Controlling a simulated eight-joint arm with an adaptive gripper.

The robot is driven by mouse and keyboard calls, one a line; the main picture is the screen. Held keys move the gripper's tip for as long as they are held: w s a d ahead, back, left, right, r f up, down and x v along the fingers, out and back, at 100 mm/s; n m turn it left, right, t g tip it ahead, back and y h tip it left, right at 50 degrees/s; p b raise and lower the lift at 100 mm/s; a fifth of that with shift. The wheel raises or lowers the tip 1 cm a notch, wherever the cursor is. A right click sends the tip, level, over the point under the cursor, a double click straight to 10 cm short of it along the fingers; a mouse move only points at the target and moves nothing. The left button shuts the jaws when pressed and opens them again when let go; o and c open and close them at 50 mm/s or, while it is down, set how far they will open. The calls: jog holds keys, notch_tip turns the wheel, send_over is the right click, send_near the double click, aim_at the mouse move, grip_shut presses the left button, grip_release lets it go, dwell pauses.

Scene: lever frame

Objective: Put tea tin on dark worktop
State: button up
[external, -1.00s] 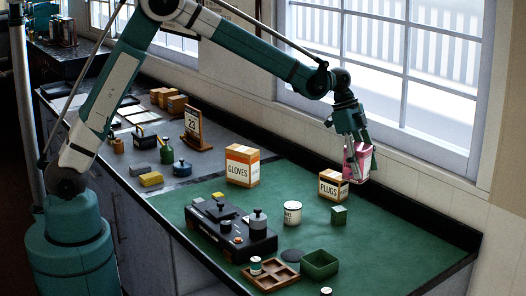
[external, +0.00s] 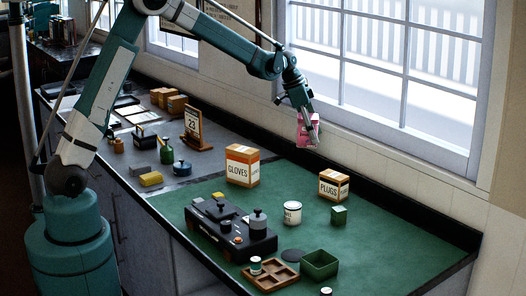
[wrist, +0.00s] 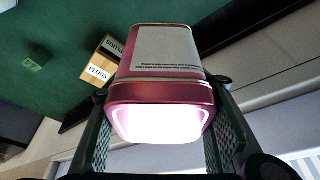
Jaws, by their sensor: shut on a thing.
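The pink tea tin (external: 303,131) is held in the air near the window wall, above the back of the bench. My gripper (external: 313,136) is shut on it. In the wrist view the tin (wrist: 165,92) sits between both finger pads, with a pale label on its side and a bright glare on its near end. A dark grey worktop (external: 205,180) lies left of the green mat (external: 390,225). Another dark worktop (external: 75,58) stands at the far left back. I cannot tell which one the task names.
A gloves box (external: 241,166), a plugs box (external: 333,186) and a white tin (external: 292,213) stand on the mat. A black device (external: 230,232) is in front. A calendar (external: 192,126), a green can (external: 166,151) and a yellow block (external: 151,179) stand on the grey part.

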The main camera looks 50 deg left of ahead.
jog(key=s+a+n+t+y, duration=0.1)
jog(key=s+a+n, duration=0.25)
jog(key=a, duration=1.55)
jog(key=s+a+n+y, duration=0.2)
jog(key=s+a+n, duration=0.15)
jog(key=a, duration=1.55)
jog(key=shift+n, duration=0.3)
jog(key=shift+w+a+f, duration=0.1)
jog(key=shift+w+f, duration=0.05)
jog(key=shift+f, duration=1.05)
jog(key=shift+w+a+f, duration=0.1)
jog(key=shift+f, duration=1.05)
jog(key=shift+f, duration=3.15)
jog(key=shift+f, duration=1.9)
jog(key=shift+f, duration=0.2)
